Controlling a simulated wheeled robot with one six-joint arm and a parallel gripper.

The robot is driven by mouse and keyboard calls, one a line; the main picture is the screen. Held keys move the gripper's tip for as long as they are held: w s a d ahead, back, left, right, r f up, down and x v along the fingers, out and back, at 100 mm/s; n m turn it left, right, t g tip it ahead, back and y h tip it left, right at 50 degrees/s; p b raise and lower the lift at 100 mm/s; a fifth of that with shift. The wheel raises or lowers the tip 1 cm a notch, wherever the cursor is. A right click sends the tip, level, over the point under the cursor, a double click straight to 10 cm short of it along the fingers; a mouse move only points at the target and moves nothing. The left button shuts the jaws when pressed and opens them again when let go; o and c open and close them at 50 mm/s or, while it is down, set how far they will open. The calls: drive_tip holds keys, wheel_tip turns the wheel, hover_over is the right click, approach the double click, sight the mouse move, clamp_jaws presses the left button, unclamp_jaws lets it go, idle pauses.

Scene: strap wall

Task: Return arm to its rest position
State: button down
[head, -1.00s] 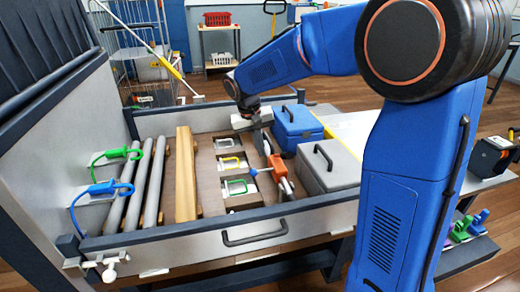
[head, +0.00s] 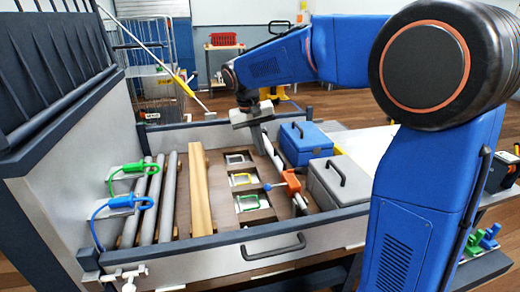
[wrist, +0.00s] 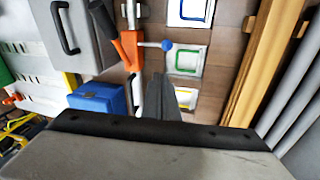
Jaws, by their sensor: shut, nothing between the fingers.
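My blue arm (head: 280,58) reaches from the right over the tray bench. My gripper (head: 257,138) hangs at its end above the back right part of the tray, pointing down. Its fingers are shut together with nothing between them; in the wrist view they show as one grey wedge (wrist: 172,92). Below and beside it in the wrist view is an orange-and-grey clamp-like tool (wrist: 128,48) with a blue knob. The gripper looks apart from it, though the exact gap is hard to tell.
The tray holds grey rollers (head: 155,195), a wooden beam (head: 199,185) and framed slots with coloured loops (head: 243,180). A blue box (head: 299,145) and a grey box (head: 338,182) stand to the right. A slatted wall (head: 60,60) rises at left.

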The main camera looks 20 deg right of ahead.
drive_tip(key=s+d+r+t+y, duration=0.1)
drive_tip(key=s+d, duration=0.2)
drive_tip(key=s, duration=0.6)
drive_tip(key=s+d+t+y, duration=0.1)
drive_tip(key=s+d, duration=0.3)
drive_tip(key=s, duration=0.5)
drive_tip(key=s+d+f+t, duration=0.1)
drive_tip(key=s+f, duration=0.2)
drive_tip(key=s, duration=0.4)
drive_tip(key=s+d+f+n+t, duration=0.1)
drive_tip(key=s+f, duration=0.3)
drive_tip(key=s, duration=0.4)
drive_tip(key=shift+s+y, duration=0.25)
drive_tip(key=shift+y, duration=0.05)
drive_tip(key=shift+d+r, duration=0.1)
